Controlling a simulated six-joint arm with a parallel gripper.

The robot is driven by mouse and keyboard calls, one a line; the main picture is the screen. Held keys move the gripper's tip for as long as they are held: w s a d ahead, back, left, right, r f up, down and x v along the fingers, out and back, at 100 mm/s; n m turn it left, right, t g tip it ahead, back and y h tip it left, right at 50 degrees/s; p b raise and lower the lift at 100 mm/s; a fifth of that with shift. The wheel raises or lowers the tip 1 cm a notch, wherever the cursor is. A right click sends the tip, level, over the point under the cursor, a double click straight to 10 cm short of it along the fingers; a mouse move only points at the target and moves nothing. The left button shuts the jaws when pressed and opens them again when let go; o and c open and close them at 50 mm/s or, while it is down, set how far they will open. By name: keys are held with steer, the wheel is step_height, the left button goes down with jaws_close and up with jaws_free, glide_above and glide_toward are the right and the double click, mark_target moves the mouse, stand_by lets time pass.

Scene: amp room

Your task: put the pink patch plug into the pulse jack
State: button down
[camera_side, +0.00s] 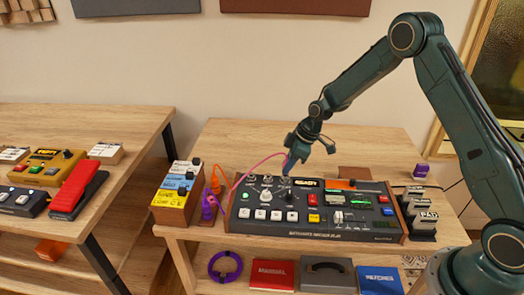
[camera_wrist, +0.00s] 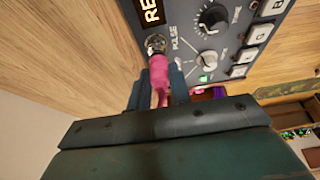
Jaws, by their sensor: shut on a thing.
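My gripper (camera_wrist: 160,92) is shut on the pink patch plug (camera_wrist: 159,70) at the edge of the device panel. In the wrist view the plug's front end meets the metal ring of the pulse jack (camera_wrist: 156,42), beside the printed word PULSE. How deep the plug sits in the jack I cannot tell. In the side view my gripper (camera_side: 290,160) is low over the back left of the dark device (camera_side: 345,229). The pink cable (camera_side: 256,164) arcs from the gripper down to the left. The jack is too small to make out there.
The device carries several buttons and knobs. A striped box (camera_side: 176,190) with orange and purple cables stands to its left, and small dark boxes (camera_side: 418,212) stand to its right. A purple-topped item (camera_side: 421,171) is at the back right. The table behind the device is mostly clear.

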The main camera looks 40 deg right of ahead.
steer(key=shift+f, duration=0.45)
stand_by(0.9)
steer(key=c, duration=0.8)
jaws_free()
steer(key=shift+r, duration=0.2)
steer(key=shift+r, duration=3.3)
steer(key=shift+r, duration=0.15)
